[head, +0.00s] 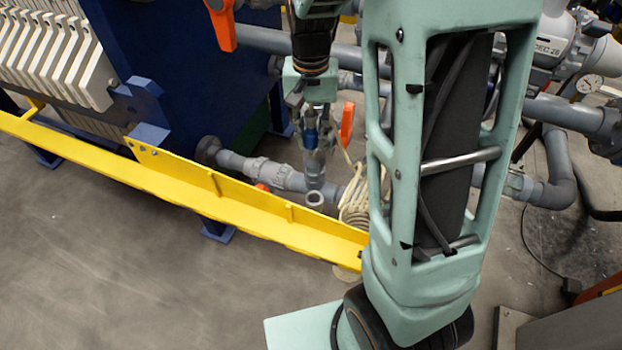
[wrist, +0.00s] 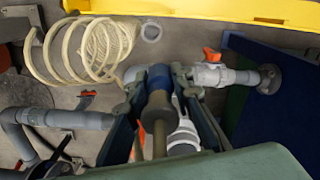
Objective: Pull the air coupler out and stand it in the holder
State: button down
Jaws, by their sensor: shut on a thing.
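The air coupler shows as a blue sleeve in the head view (head: 311,136) and between my fingers in the wrist view (wrist: 158,76). My gripper (head: 311,122) is shut on it; in the wrist view the fingers (wrist: 157,88) flank it on both sides. In the head view the coupler hangs roughly upright above grey pipework; whether its lower end touches a fitting I cannot tell.
A cream coiled hose (head: 357,205) hangs beside the pipes. A yellow rail (head: 215,198) runs across in front. Grey pipes (head: 272,172), a valve with an orange handle (head: 347,124) and the blue press frame (head: 195,75) crowd the gripper. Open floor (head: 110,250) lies at lower left.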

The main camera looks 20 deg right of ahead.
aim_at(314, 192)
jog(key=s+f+m+b, duration=0.1)
jog(key=f+b, duration=0.2)
jog(key=f, duration=0.2)
jog(key=s+f+m+b, duration=0.1)
jog(key=f+b, duration=0.2)
jog(key=f, duration=0.2)
jog(key=s+f+m+b, duration=0.1)
jog(key=f+b, duration=0.2)
jog(key=f, duration=0.2)
jog(key=shift+s+f+m, duration=0.2)
jog(key=shift+s+m, duration=0.1)
jog(key=shift+s, duration=0.05)
jog(key=shift+f, duration=0.2)
jog(key=shift+f+b, duration=0.55)
jog(key=shift+b, duration=0.1)
jog(key=c, duration=1.6)
grip_release()
